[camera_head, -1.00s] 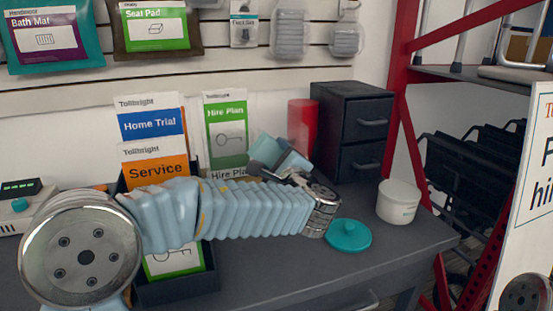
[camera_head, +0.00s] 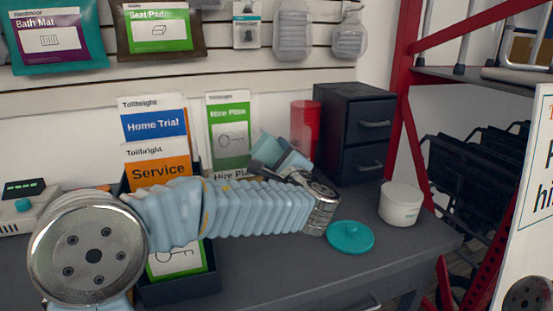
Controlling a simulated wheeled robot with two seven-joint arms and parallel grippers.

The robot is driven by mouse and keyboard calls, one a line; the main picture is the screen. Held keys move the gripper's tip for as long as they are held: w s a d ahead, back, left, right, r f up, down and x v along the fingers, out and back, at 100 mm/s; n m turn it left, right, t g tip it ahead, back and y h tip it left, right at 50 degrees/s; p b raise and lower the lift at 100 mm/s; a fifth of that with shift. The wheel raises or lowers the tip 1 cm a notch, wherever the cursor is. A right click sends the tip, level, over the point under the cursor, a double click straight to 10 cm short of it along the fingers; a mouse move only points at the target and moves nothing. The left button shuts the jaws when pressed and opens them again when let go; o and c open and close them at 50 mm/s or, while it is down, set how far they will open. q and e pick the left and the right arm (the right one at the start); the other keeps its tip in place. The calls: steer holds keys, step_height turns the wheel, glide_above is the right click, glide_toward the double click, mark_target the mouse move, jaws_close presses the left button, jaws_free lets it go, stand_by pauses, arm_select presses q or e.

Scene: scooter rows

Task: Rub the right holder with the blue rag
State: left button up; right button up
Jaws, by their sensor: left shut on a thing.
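My left arm reaches across the counter from the left, and my left gripper (camera_head: 280,160) is at its far end, in front of the back wall. The gripper is shut, with its fingertips turned away from me. My arm hides most of the right holder's body. My right gripper is out of view.
A dark left holder (camera_head: 180,291) with Home Trial and Service leaflets stands behind my arm. A red cylinder (camera_head: 305,128) and a dark drawer unit (camera_head: 355,135) stand right of the gripper. A white tub (camera_head: 400,205) and a teal lid (camera_head: 350,238) are at the counter's right.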

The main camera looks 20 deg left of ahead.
mark_target(299, 147)
arm_select(q)
steer(key=shift+w+a, duration=0.3)
steer(key=shift+w, duration=0.15)
steer(key=shift+w+d, duration=0.4)
steer(key=shift+d, duration=0.3)
steer(key=shift+w+d, duration=0.4)
steer(key=shift+d, duration=0.3)
steer(key=shift+w+d+p, duration=0.35)
steer(key=shift+w+d, duration=0.3)
steer(key=shift+d, duration=0.2)
steer(key=shift+w+d+p, duration=0.3)
steer(key=shift+w+d, duration=0.3)
steer(key=shift+d, duration=0.3)
steer(key=shift+w+d+p, duration=0.35)
steer(key=shift+w+d, duration=0.3)
steer(key=shift+d, duration=0.2)
steer(key=shift+a, duration=0.1)
steer(key=shift+s+a+f+b, duration=0.15)
steer(key=shift+s+a+b, duration=0.3)
steer(key=shift+a+b, duration=0.45)
steer(key=s+a+b, duration=0.2)
steer(key=shift+a+b, duration=0.2)
steer(key=shift+b, duration=0.15)
steer(key=shift+s+a+b, duration=0.35)
steer(key=shift+s+a, duration=0.1)
steer(key=shift+a, duration=0.15)
